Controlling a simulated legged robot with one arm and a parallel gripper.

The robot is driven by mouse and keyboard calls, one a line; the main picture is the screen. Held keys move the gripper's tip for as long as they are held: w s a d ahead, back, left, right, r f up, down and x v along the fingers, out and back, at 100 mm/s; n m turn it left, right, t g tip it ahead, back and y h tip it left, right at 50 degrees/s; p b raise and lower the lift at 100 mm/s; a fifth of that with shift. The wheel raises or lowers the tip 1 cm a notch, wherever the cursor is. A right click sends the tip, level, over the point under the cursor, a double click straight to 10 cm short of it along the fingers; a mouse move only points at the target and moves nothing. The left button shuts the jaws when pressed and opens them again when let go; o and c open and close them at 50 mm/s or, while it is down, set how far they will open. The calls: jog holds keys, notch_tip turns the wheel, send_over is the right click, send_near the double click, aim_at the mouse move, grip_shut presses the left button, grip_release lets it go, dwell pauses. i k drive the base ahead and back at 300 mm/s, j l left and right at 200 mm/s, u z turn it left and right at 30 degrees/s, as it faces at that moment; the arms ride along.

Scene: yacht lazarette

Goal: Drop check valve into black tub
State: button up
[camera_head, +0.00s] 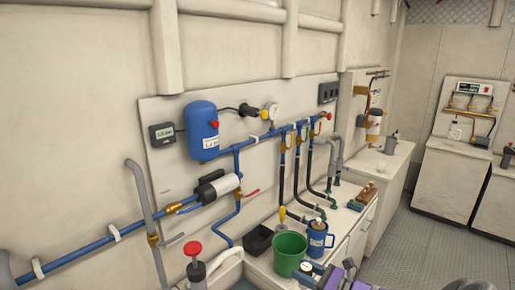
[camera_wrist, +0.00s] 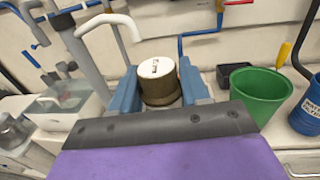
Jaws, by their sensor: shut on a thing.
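My gripper (camera_wrist: 158,98) shows in the wrist view with blue fingers on either side of a brass-coloured cylinder (camera_wrist: 157,88). It is shut on this cylinder, which has a pale label on its top and looks like the check valve. Part of the cylinder is hidden behind the grey edge of my gripper. The black tub (camera_head: 258,240) stands on the counter in the head view, left of the green bucket. It also shows in the wrist view (camera_wrist: 223,76), beyond and to the right of the cylinder. The purple part of my gripper shows at the bottom of the head view.
A green bucket (camera_head: 289,253) and a blue mug-like container (camera_head: 318,240) stand right of the tub. A sink (camera_wrist: 68,102) is at the left in the wrist view. A red-topped pump (camera_head: 194,262) stands at the front. Pipes and hoses (camera_head: 300,175) run along the wall behind.

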aim_at(261, 241)
jog(key=i+l+u, duration=0.35)
jog(key=i+l, duration=0.25)
jog(key=l, duration=0.2)
jog(key=i+l+u, duration=0.4)
jog(key=l, duration=0.5)
jog(key=i+l+u, duration=0.2)
jog(key=l, duration=0.3)
jog(key=i+l+u, duration=0.15)
jog(key=l, duration=0.4)
jog(key=i+l+u, duration=0.2)
jog(key=l, duration=0.4)
jog(key=i+l+u, duration=0.2)
jog(key=l, duration=0.35)
jog(key=k, duration=0.05)
